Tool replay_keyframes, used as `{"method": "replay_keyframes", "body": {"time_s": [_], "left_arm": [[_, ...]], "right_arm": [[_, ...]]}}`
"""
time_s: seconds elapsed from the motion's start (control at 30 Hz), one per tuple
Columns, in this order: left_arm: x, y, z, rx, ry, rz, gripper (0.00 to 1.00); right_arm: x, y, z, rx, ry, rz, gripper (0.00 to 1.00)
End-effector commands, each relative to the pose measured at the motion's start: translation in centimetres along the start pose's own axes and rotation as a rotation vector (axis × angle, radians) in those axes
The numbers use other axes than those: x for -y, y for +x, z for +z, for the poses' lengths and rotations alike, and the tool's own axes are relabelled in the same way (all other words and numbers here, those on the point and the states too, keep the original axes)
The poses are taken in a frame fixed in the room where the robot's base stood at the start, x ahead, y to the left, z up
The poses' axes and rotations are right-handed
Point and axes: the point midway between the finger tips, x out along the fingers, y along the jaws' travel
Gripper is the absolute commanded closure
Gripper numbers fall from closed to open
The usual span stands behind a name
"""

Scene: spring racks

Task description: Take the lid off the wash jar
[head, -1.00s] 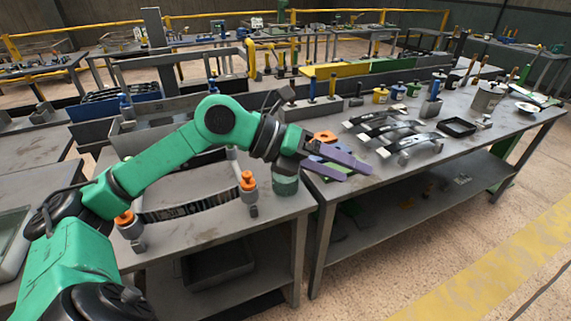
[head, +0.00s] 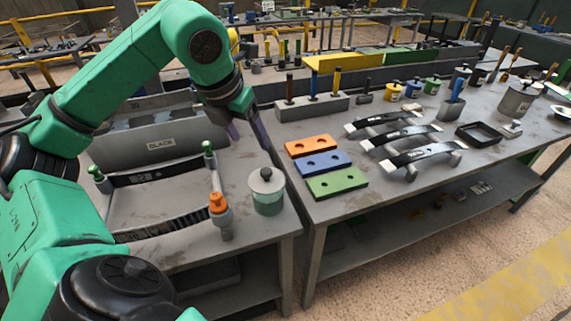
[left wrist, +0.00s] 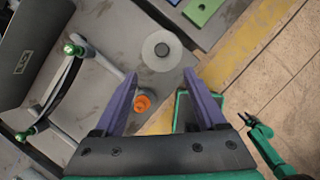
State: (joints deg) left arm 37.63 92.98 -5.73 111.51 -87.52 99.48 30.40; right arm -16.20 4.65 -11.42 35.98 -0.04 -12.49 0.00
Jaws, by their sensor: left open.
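The wash jar (head: 267,202) stands upright near the front right corner of the left bench. It is greenish glass, and its pale round lid (head: 262,186) with a dark knob sits on top. My left gripper (head: 248,132) has purple fingers and is open and empty, above and behind the jar in the head view. In the left wrist view the lid (left wrist: 155,56) lies beyond the fingertips, roughly centred between the fingers of my left gripper (left wrist: 162,84) and apart from them.
A frame with black straps and an orange-capped post (head: 219,205) stands left of the jar. A grey bin marked black (head: 160,143) is behind it. Orange, blue (head: 322,163) and green blocks lie on the right bench, across a gap.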

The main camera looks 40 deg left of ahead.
Motion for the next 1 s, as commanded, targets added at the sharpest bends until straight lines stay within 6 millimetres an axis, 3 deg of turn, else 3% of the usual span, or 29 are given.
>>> {"method": "replay_keyframes", "body": {"time_s": [0.13, 0.3, 0.43, 0.57, 0.7, 0.8, 1.0], "left_arm": [[0.0, 2.1, -0.2, -0.003, 0.001, -0.001, 0.27], [0.1, 6.5, -0.2, -0.005, 0.001, -0.001, 0.27], [0.1, 8.7, 0.0, -0.002, 0.001, -0.002, 0.27], [0.3, 10.1, 0.1, -0.003, 0.001, -0.004, 0.27], [0.5, 12.8, 0.3, -0.004, 0.002, -0.005, 0.27], [0.5, 14.2, 0.3, -0.001, 0.001, -0.004, 0.27], [0.5, 14.6, 0.2, 0.000, 0.002, -0.002, 0.27]], "right_arm": [[-0.1, 1.0, -0.5, -0.008, 0.000, 0.002, 0.50], [0.4, 1.8, 2.5, 0.037, 0.001, -0.005, 0.50], [0.6, 1.5, 3.7, 0.057, 0.001, -0.008, 0.50], [0.5, 0.9, 2.9, 0.045, 0.000, -0.006, 0.50], [0.2, -0.3, 1.0, 0.016, 0.000, -0.003, 0.50], [0.2, -0.4, 0.8, 0.013, 0.000, -0.003, 0.50], [0.3, -0.3, 1.3, 0.020, 0.000, -0.005, 0.50]]}}
